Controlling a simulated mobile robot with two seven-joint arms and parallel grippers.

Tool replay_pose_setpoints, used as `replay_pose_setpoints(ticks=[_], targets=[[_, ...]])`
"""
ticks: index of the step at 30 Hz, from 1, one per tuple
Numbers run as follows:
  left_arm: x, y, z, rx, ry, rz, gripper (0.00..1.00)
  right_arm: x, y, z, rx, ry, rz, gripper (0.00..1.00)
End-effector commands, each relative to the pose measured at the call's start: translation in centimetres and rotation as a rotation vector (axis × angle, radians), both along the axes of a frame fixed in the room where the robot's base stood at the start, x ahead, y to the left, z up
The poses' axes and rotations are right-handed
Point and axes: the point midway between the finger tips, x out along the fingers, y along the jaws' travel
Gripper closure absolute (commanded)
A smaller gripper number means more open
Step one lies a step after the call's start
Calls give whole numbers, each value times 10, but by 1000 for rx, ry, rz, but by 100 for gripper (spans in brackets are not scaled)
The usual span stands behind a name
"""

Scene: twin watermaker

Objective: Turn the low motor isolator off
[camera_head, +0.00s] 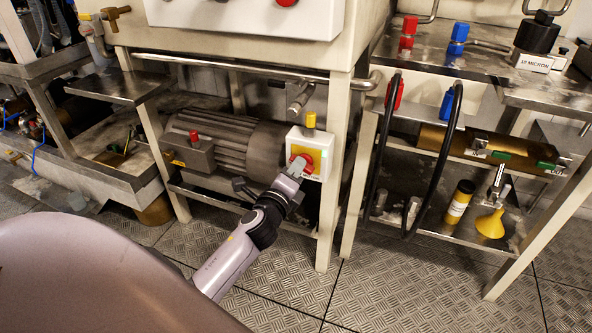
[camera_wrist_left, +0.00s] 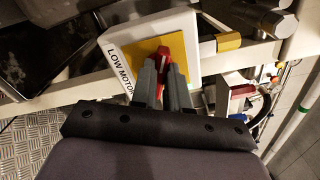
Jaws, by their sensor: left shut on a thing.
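The low motor isolator is a white box (camera_head: 318,139) with a yellow plate and a red knob (camera_head: 301,157), mounted at the frame leg beside the grey motor. In the left wrist view the box (camera_wrist_left: 128,37) carries the words LOW MOTOR, and the red knob (camera_wrist_left: 164,57) shows between the fingers. My left gripper (camera_head: 294,165) reaches it from below; in the left wrist view the gripper (camera_wrist_left: 164,72) is shut on the red knob. The fingers hide part of the knob, so its exact angle is hard to tell. My right gripper is not in view.
A grey motor (camera_head: 235,145) lies left of the isolator. A yellow-capped fitting (camera_head: 310,120) stands on top of the box. Black hoses (camera_head: 446,160) hang on the right. A yellow funnel (camera_head: 491,223) stands on the lower right shelf. The front floor (camera_head: 400,285) is clear.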

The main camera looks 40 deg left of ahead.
Motion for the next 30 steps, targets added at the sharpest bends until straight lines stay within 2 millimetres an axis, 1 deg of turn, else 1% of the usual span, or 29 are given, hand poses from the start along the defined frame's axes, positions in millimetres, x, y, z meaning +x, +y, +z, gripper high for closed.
replay_pose_setpoints(ticks=[6, 15, 22, 30], targets=[[-1, 0, -2, -186, -43, 1, 100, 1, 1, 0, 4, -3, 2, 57], [-1, 1, -4, -364, -86, 1, 100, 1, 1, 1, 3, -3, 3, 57], [-1, 0, -4, -430, -102, -1, 100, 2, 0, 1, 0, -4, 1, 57], [-1, 0, -5, -451, -106, -1, 100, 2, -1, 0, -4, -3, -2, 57]])
